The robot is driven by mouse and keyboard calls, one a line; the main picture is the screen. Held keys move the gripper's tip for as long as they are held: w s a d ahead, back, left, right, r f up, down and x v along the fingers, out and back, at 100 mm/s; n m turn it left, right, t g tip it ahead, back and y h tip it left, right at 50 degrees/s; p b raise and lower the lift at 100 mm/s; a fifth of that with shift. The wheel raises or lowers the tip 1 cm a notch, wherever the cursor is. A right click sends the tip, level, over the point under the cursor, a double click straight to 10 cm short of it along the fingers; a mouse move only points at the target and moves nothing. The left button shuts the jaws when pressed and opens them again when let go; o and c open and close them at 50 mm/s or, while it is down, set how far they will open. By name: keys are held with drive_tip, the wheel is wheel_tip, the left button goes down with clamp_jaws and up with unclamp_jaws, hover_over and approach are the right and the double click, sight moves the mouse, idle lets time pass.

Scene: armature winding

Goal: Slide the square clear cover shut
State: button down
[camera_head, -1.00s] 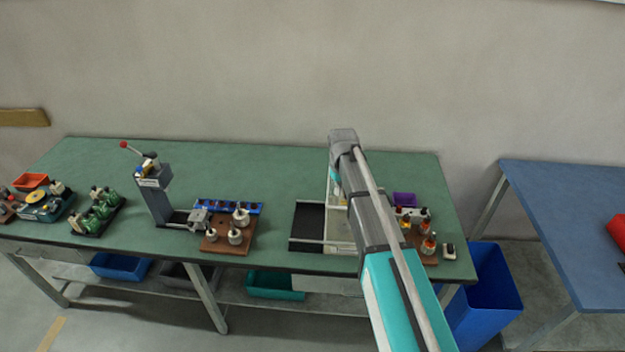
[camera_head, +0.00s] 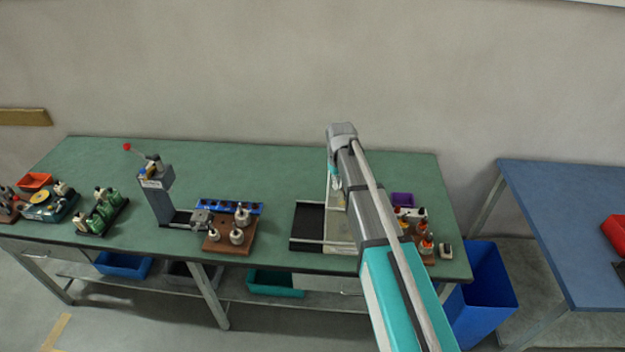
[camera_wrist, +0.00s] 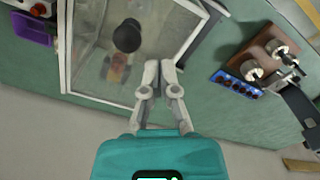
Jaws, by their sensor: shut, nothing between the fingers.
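The square clear cover (camera_wrist: 105,50) is a see-through pane in a pale frame. A black knob (camera_wrist: 127,36) shows on or through it in the wrist view. In the head view, the cover (camera_head: 340,230) lies over the right part of a low case, partly hidden by my arm. The dark left part of the case (camera_head: 307,222) is uncovered. My gripper (camera_wrist: 160,66) is shut and empty.
A blue tray (camera_head: 230,206) and a brown board with pale parts (camera_head: 228,237) stand left of the case, near a grey press (camera_head: 155,195). A purple bin (camera_head: 403,199) and small bottles (camera_head: 426,243) stand close on the right. Green bench top (camera_head: 270,165) is clear behind.

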drive_tip(key=r+p, duration=0.2)
drive_tip(key=a+r+p, duration=0.1)
drive_tip(key=r+p, duration=0.1)
drive_tip(key=shift+a, duration=0.1)
idle(0.5)
drive_tip(key=s+d+f+m+b, duration=0.3)
drive_tip(key=s+d+f+b, duration=0.3)
drive_tip(key=s+d, duration=0.3)
drive_tip(key=s+d+f+m+b, duration=0.3)
drive_tip(key=s+d+f+b, duration=0.3)
drive_tip(key=s, duration=0.8)
drive_tip(key=d, duration=0.3)
drive_tip(key=shift+f, duration=0.15)
drive_tip(key=shift+w, duration=0.1)
